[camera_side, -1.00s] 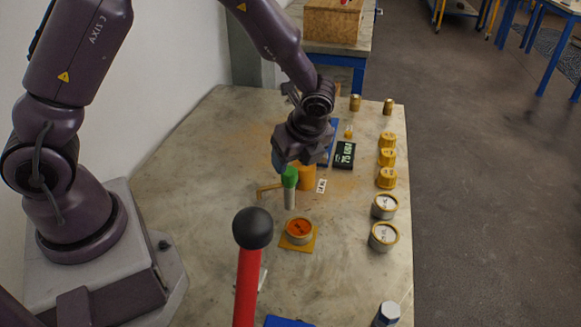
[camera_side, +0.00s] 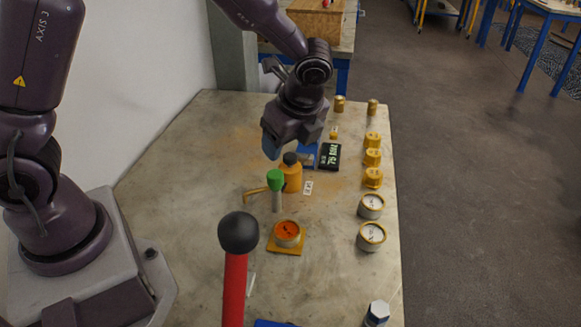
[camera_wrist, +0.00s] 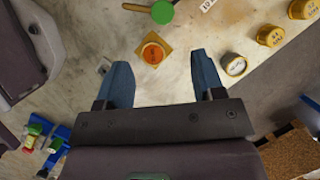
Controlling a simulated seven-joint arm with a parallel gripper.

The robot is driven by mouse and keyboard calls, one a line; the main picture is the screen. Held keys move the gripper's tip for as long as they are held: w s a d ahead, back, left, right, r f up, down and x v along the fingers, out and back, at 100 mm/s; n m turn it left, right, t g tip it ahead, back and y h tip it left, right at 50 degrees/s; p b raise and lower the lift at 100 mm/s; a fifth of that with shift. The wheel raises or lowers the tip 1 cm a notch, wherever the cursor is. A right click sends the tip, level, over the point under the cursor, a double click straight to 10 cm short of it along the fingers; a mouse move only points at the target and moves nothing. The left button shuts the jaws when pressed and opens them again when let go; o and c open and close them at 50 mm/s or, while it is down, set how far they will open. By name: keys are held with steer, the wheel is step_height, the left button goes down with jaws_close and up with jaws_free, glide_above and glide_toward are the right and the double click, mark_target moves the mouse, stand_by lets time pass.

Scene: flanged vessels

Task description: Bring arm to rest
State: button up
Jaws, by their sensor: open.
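My gripper (camera_side: 270,148) hangs over the table in the side view, a little above and left of a yellow vessel (camera_side: 291,178) with a black knob. In the wrist view its two blue fingers stand wide apart, with nothing between the tips (camera_wrist: 160,60). A green-topped post (camera_side: 276,190) stands just left of the yellow vessel. A round vessel with an orange top (camera_side: 287,232) sits on a yellow square plate (camera_side: 287,250). It also shows in the wrist view (camera_wrist: 153,54), beyond the fingers.
Two white-topped vessels (camera_side: 371,206) and several yellow ones (camera_side: 372,157) line the table's right edge. A digital display (camera_side: 330,156) stands behind the yellow vessel. A red rod with a black ball (camera_side: 238,232) rises in the foreground. The left part of the table (camera_side: 170,180) is clear.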

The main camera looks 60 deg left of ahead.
steer(key=s+a+r+n+t+h, duration=0.2)
steer(key=s+r+n+t+h, duration=0.2)
steer(key=s+r+n, duration=1.1)
steer(key=shift+s+a+n+t, duration=0.2)
steer(key=shift+s+n+t, duration=0.6)
steer(key=shift+s, duration=0.45)
steer(key=shift+r, duration=0.1)
